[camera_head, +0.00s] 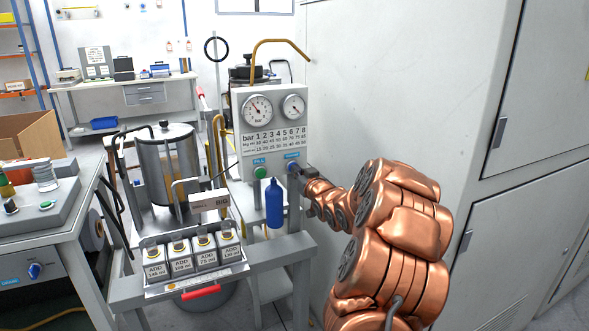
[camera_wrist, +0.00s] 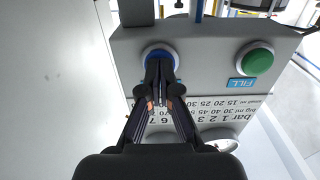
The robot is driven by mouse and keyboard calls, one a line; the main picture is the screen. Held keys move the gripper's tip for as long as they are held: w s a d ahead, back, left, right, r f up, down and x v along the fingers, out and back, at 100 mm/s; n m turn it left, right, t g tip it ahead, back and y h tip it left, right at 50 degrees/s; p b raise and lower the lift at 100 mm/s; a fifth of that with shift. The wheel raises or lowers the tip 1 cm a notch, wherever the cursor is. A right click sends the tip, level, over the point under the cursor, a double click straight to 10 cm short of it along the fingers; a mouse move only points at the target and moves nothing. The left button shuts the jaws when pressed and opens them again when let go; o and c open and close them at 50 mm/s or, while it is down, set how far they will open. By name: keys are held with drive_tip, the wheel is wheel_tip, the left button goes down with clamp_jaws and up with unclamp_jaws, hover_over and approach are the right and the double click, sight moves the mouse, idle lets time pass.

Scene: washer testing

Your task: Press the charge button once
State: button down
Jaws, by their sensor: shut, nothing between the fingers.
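The charge button is the blue round button (camera_head: 292,168) at the lower right of the grey gauge panel (camera_head: 246,160), under a small blue label too small to read in the head view. In the wrist view the blue button (camera_wrist: 160,50) shows partly behind my fingertips. My gripper (camera_head: 301,170) is shut and empty, its fingertips right at the button from the right side in the head view. In the wrist view my gripper (camera_wrist: 160,68) points at the button and covers its near part. I cannot tell whether the tips touch it or whether it is pressed in.
A green button (camera_head: 261,172) labelled FILL sits left of the blue one. Two gauges (camera_head: 258,109) are above. A blue bottle (camera_head: 274,204) hangs just below the panel. A tall grey cabinet (camera_head: 400,80) stands close on the right. Several ADD containers (camera_head: 204,253) stand in front.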

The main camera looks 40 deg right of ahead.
drive_tip(key=b+v, duration=0.1)
drive_tip(key=v, duration=0.6)
idle(0.6)
drive_tip(key=shift+b+v, duration=0.5)
drive_tip(key=shift+v, duration=2.45)
